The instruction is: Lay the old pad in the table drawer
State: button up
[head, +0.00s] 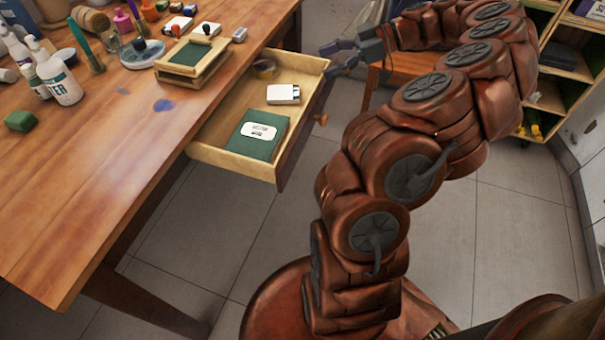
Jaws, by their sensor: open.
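The table drawer (234,165) is pulled out from the wooden table (130,190). In it lie a dark green book or pad (240,145) with a white label, a small white box (283,94) and a roll of tape (264,69). A wooden tray with a green top (187,62) sits on the table near the drawer. Small white pads or boxes (179,26) with stamps lie behind it. I cannot tell which thing is the old pad. My gripper (331,60) is open and appears empty, beside the drawer's far right corner.
White bottles (62,85), a round dish (142,53), a green block (20,120) and several small items crowd the table's back left. The table's front is mostly clear. A wooden bench (400,66) and shelves (560,65) stand beyond my arm.

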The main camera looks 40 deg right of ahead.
jog(key=s+a+r+m+g+h, duration=0.15)
jog(key=a+g, duration=0.25)
jog(key=a, duration=0.9)
jog(key=s+a+r+g+h, duration=0.15)
jog(key=a+g, duration=0.25)
jog(key=a, duration=1)
jog(key=s+f+m+g+h, duration=0.1)
jog(key=s+f+m+h, duration=0.3)
jog(key=s, duration=0.6)
jog(key=s+a+f+m+g+h, duration=0.1)
jog(key=s+f+m+h, duration=0.3)
jog(key=s, duration=0.7)
notch_tip(320, 180, down, 2)
jog(key=shift+s+a+f+m+g, duration=0.15)
jog(key=shift+a+m+g, duration=0.15)
jog(key=shift+m, duration=0.35)
